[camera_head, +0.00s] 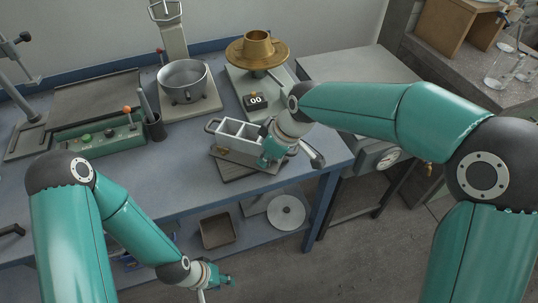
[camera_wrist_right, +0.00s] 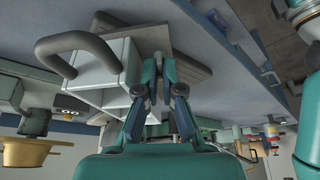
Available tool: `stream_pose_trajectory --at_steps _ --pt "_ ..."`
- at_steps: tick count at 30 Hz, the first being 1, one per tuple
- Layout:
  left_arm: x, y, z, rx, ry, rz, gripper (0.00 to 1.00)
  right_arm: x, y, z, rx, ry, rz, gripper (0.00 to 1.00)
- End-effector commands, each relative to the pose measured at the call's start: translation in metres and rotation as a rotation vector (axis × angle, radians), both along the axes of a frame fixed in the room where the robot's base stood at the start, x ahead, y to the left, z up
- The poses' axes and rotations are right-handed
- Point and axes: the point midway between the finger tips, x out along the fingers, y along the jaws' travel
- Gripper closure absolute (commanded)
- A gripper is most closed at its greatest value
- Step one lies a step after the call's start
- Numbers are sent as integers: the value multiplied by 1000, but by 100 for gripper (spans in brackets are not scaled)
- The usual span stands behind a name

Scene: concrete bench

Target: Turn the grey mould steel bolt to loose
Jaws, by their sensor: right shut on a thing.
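The grey mould (camera_head: 232,143), an open box with compartments and a curved end handle, stands on a dark grey plate (camera_head: 238,171) near the bench's front edge. In the right wrist view the mould (camera_wrist_right: 101,77) appears tipped over by the camera's angle. My right gripper (camera_head: 268,148) is at the mould's right end; in its wrist view the gripper (camera_wrist_right: 163,75) has its fingers closed in at that end. The steel bolt is hidden between or behind the fingers. My left gripper (camera_head: 222,280) hangs low in front of the bench, away from the mould; its opening is too small to judge.
A black counter box (camera_head: 255,101) and a brass pan (camera_head: 258,50) stand behind the mould. A metal bowl (camera_head: 184,82) on a stand is to the left, with a dark tool cup (camera_head: 155,128) nearby. The blue bench top (camera_head: 150,178) is clear in front left.

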Motion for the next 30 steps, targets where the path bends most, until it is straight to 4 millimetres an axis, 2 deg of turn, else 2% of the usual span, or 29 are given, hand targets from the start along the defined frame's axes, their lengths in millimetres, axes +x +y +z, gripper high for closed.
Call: stream_pose_trajectory --at_steps 2,3,5,17,23,30 --pt "0 0 0 0 0 0 64 0 0 0 -2 1 0 100" --pt "0 0 0 0 0 0 64 0 0 0 -2 1 0 91" --pt "0 0 0 0 0 0 64 0 0 0 -2 1 0 84" --pt "0 0 1 0 0 0 64 0 -2 6 1 -3 -2 84" --pt "0 0 1 0 0 0 64 -5 -12 33 1 -6 -2 84" --pt "0 0 0 0 0 0 64 -14 -28 78 1 -5 -2 84"
